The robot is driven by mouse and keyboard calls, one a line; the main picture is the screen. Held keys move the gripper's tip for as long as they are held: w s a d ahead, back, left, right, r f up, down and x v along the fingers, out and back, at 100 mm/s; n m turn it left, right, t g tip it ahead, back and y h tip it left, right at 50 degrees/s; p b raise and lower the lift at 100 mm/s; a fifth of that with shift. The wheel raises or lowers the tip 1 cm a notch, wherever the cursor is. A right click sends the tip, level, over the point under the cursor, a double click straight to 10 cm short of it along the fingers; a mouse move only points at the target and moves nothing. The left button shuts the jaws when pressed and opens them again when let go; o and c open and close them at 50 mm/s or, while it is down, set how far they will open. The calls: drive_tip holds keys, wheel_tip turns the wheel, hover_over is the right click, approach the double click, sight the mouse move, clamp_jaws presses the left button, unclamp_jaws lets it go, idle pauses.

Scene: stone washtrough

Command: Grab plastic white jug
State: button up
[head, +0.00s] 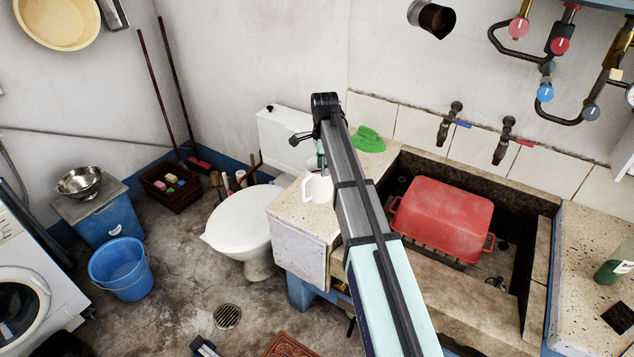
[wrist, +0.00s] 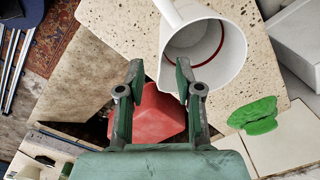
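The white plastic jug (head: 320,188) stands on the speckled stone counter left of the sink, partly hidden behind my arm in the head view. Its handle faces left there. In the wrist view the jug (wrist: 228,62) is seen from above, open and empty-looking, with a red line inside the rim and a white handle at its upper left. My gripper (wrist: 158,75) is open with nothing between its fingers. Its right fingertip overlaps the jug's near edge in the picture; I cannot tell whether they touch. The left fingertip is over the counter, clear of the jug.
A green cloth (head: 368,139) lies behind the jug on the counter. A red tub (head: 445,215) sits in the stone sink to the right, under two taps (head: 450,125). A toilet (head: 240,222) stands left of the counter, a blue bucket (head: 122,268) farther left.

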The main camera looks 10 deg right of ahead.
sight(321, 187)
drive_tip(key=shift+w+a+f+p, duration=0.15)
drive_tip(key=shift+f+p, duration=0.65)
drive_tip(key=shift+f, duration=1.3)
drive_tip(key=shift+w+a+f+p, duration=0.15)
drive_tip(key=shift+f+p, duration=0.6)
drive_tip(key=shift+f, duration=1.35)
drive_tip(key=shift+d, duration=0.1)
clamp_jaws()
